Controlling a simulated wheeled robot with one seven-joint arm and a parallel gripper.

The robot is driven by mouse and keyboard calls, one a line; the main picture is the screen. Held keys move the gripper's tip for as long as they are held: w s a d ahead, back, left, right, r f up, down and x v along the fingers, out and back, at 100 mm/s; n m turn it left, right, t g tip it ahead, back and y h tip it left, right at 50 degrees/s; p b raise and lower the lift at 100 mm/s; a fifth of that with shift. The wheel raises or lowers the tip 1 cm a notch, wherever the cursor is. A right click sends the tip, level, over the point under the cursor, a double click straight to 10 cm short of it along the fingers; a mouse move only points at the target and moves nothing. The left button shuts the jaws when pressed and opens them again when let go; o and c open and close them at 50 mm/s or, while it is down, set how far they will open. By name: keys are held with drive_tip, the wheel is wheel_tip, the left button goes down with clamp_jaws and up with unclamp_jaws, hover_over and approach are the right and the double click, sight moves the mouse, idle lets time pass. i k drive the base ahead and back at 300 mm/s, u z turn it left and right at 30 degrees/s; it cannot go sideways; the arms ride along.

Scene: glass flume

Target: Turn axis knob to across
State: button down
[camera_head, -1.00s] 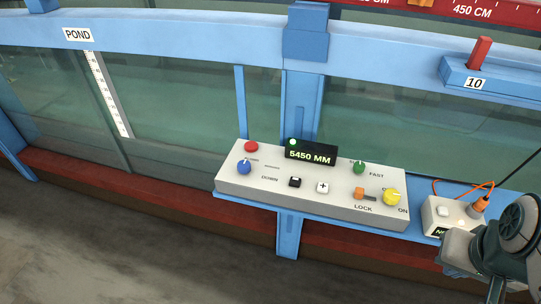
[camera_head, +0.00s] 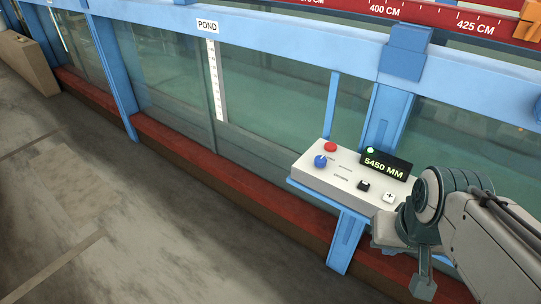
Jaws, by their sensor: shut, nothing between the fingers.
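The control panel (camera_head: 310,176) is a pale sloped box on a blue shelf at the flume's side. A blue knob (camera_head: 320,161) sits at its left end, with a small pale mark near its top edge. Small labels stand beside it, too small to read surely, so I cannot tell which is the axis knob. A red button (camera_head: 330,147) is just above the blue knob. My gripper (camera_head: 423,290) hangs at the lower right, pointing down, shut and empty, apart from the blue knob. My arm hides the panel's right part, including the green and yellow knobs.
A lit display (camera_head: 386,164) reads 5450 MM at the panel's back. A black button (camera_head: 363,185) and a white plus button (camera_head: 389,197) are in front of it. A blue post (camera_head: 385,118) rises behind. The grey floor (camera_head: 130,220) at left is clear.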

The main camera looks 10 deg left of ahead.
sight(320, 161)
drive_tip(key=u, duration=0.45)
drive_tip(key=k, duration=1.05)
drive_tip(key=z, duration=0.85)
drive_tip(key=i, duration=0.95)
drive_tip(key=u, duration=0.6)
drive_tip(key=i, duration=0.85)
drive_tip(key=u, duration=0.75)
